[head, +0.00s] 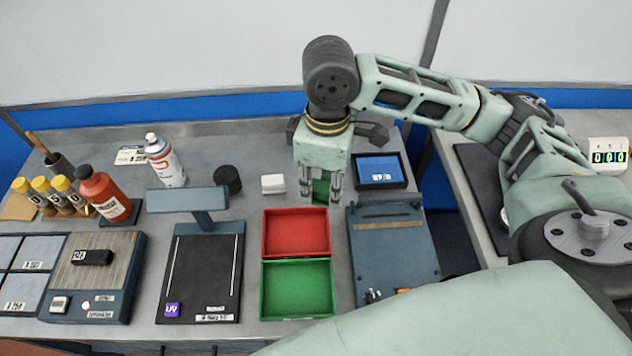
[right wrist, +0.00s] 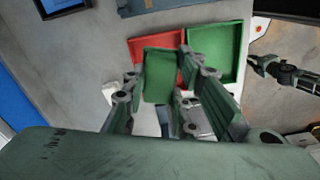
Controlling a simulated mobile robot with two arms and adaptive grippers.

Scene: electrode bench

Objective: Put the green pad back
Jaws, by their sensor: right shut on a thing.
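My right gripper (head: 321,196) is shut on the green pad (head: 321,190), above the bench just behind the red tray. The right wrist view shows the pad (right wrist: 160,76) as a flat green rectangle between the fingers (right wrist: 165,85), in front of part of the red tray. The red tray (head: 296,232) looks empty in the head view. The green tray (head: 298,288) adjoins it on the near side and is empty. What appears to be my left gripper (right wrist: 270,68) shows at the right of the right wrist view, beyond the green tray; its jaw state is unclear.
A blue-grey box (head: 392,250) stands right of the trays, and a UV stand (head: 200,275) stands left. A white block (head: 273,184), a dark round piece (head: 227,180) and a spray can (head: 165,162) stand behind. A blue-screen device (head: 380,170) is right of my right gripper.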

